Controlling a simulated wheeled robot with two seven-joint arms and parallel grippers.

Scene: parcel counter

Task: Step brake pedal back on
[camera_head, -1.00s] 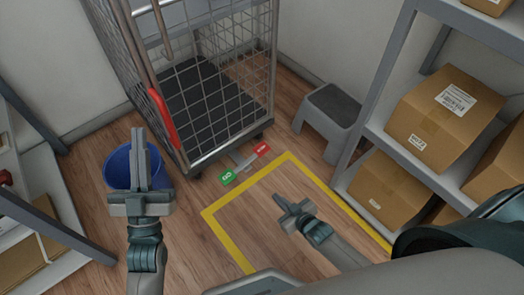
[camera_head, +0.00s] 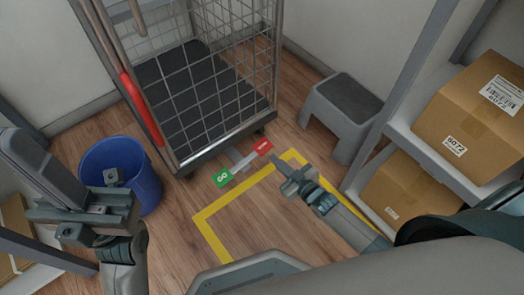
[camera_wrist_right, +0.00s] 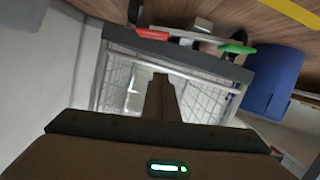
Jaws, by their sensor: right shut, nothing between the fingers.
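The brake pedal is a short bar at the foot of the wire roll cage (camera_head: 192,165), low by the floor. It has a green end (camera_head: 221,179) and a red end (camera_head: 263,147). In the right wrist view the red end (camera_wrist_right: 152,34) and green end (camera_wrist_right: 237,48) are at the top. My right gripper (camera_head: 275,158) is shut and empty. In the head view its tip appears just beside the red end; the wrist view shows them apart. My left gripper (camera_head: 40,165) is at the left, away from the pedal; its jaw opening is unclear.
A blue bucket (camera_head: 138,165) stands left of the cage. A grey step stool (camera_head: 342,110) stands right of it. A shelf with cardboard boxes (camera_head: 470,115) is at the right. Yellow tape (camera_head: 212,236) marks a clear floor area before the pedal.

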